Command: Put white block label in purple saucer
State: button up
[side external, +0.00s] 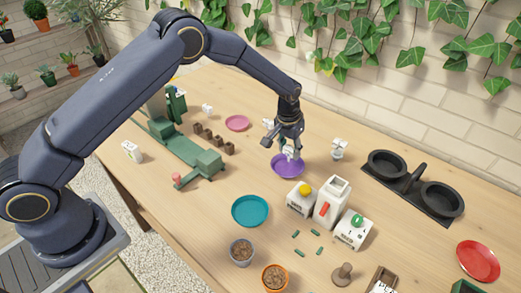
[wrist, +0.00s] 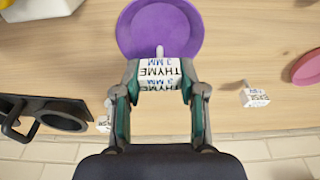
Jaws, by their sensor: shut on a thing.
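The purple saucer (side external: 287,166) sits on the wooden table in the middle of the side view. In the wrist view the saucer (wrist: 180,18) lies just beyond the fingertips. My gripper (side external: 290,148) points down over the saucer's back edge. In the wrist view my gripper (wrist: 159,80) is shut on a white block label (wrist: 158,72) printed "THYME 3 MM", with a small pale peg on its top. The block also shows between the fingers in the side view (side external: 290,153). I cannot tell whether it touches the saucer.
Other white blocks stand nearby, one to the right (side external: 338,149). A pink saucer (side external: 237,123) and a teal saucer (side external: 250,211) lie apart. White containers (side external: 330,202) stand in front right. A black double-ring holder (side external: 415,186) is further right.

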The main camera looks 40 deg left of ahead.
jog(key=shift+s+f, duration=0.1)
jog(key=shift+f, duration=1.2)
jog(key=shift+f, duration=0.15)
jog(key=o, duration=0.9)
jog(key=s+a+r, duration=0.2)
jog(key=s+r, duration=0.1)
jog(key=r, duration=0.6)
jog(key=s+a+r+t, duration=0.1)
jog(key=s+r, duration=0.3)
jog(key=r, duration=0.4)
jog(key=s+a+r, duration=0.2)
jog(key=s+r, duration=0.1)
jog(key=r, duration=0.6)
jog(key=s+a+r+t, duration=0.1)
jog(key=s+a, duration=0.1)
jog(key=s, duration=0.6)
jog(key=s+a+r+t, duration=0.1)
jog(key=s+a+r, duration=0.1)
jog(key=s, duration=0.6)
jog(key=s+a+r, duration=0.1)
jog(key=s+a, duration=0.1)
jog(key=s, duration=0.6)
jog(key=shift+s+r+t, duration=0.25)
jog(key=shift+r+t, duration=0.1)
jog(key=shift+t, duration=0.05)
